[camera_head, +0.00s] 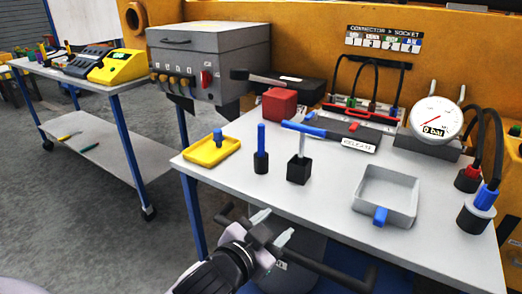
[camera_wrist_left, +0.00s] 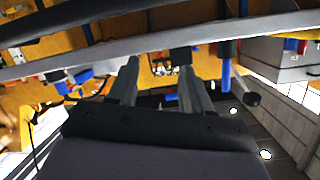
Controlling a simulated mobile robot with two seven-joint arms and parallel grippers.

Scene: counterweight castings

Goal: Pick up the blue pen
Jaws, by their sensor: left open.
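The blue pen (camera_head: 261,138) appears to be the slim blue stick standing upright in a small black cup (camera_head: 261,166) on the grey table. The cup hides its lower end. My left gripper (camera_head: 272,227) is below and in front of the table's near edge, short of the pen and apart from it. Its two fingers are spread with nothing between them. They also show in the left wrist view (camera_wrist_left: 158,85), where I cannot make out the pen for sure. My right gripper is not in view.
A yellow tray (camera_head: 196,157) with a blue-topped piece lies left of the pen. A grey tray (camera_head: 388,178) and gauge (camera_head: 437,117) stand farther right. A dark bar (camera_head: 325,268) runs before the table edge.

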